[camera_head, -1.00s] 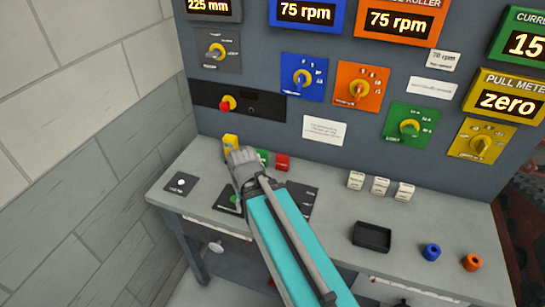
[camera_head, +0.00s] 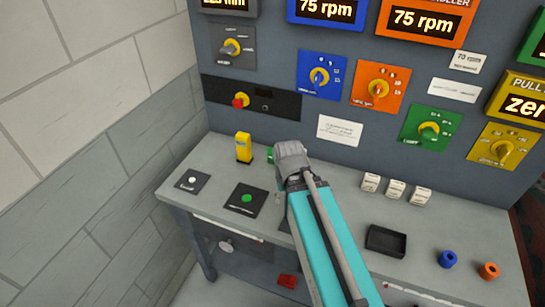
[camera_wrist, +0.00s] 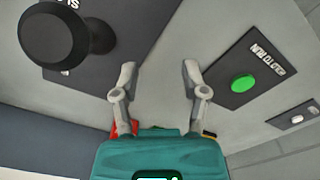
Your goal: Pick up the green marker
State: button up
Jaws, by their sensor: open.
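A green marker (camera_head: 270,155) shows only as a sliver at the left side of my gripper (camera_head: 291,155) in the head view. The gripper covers the rest of it. In the wrist view, my gripper (camera_wrist: 158,72) has its two fingers spread with nothing between them. A yellow marker (camera_head: 243,148) stands upright on the bench to the left of the gripper. A red piece (camera_wrist: 122,129) and a small yellow piece (camera_wrist: 208,134) peek out beside the teal body in the wrist view. I cannot tell whether the gripper touches the green marker.
The grey bench (camera_head: 215,170) holds a pad with a green button (camera_head: 247,198) and one with a white button (camera_head: 192,181). A black knob (camera_wrist: 55,37) is near in the wrist view. White blocks (camera_head: 396,189) and a black tray (camera_head: 386,240) lie right. A control panel rises behind.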

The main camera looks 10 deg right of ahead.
aim_at(274, 149)
jog(key=shift+o, duration=0.7)
jog(key=shift+w+r, duration=0.15)
jog(key=shift+w, duration=0.1)
jog(key=w+r+n+p, duration=0.3)
jog(key=w, duration=0.3)
jog(key=w+r+n+p, duration=0.3)
jog(key=w, duration=0.4)
jog(key=w+d+r+n+p, duration=0.1)
jog(key=w+r+n+p, duration=0.2)
jog(key=w, duration=0.4)
jog(key=shift+w+r+n, duration=0.1)
jog(key=shift+n, duration=0.5)
jog(key=shift+w+r+n+p, duration=0.15)
jog(key=shift+w+n+p, duration=0.3)
jog(key=shift+w, duration=0.1)
jog(key=shift+f, duration=0.2)
notch_tip(274, 149, down, 8)
jog(key=b, duration=0.8)
jog(key=shift+f+b, duration=0.15)
jog(key=shift+b, duration=0.2)
jog(key=shift+w+f+b, duration=0.2)
jog(key=shift+f+b, duration=2.4)
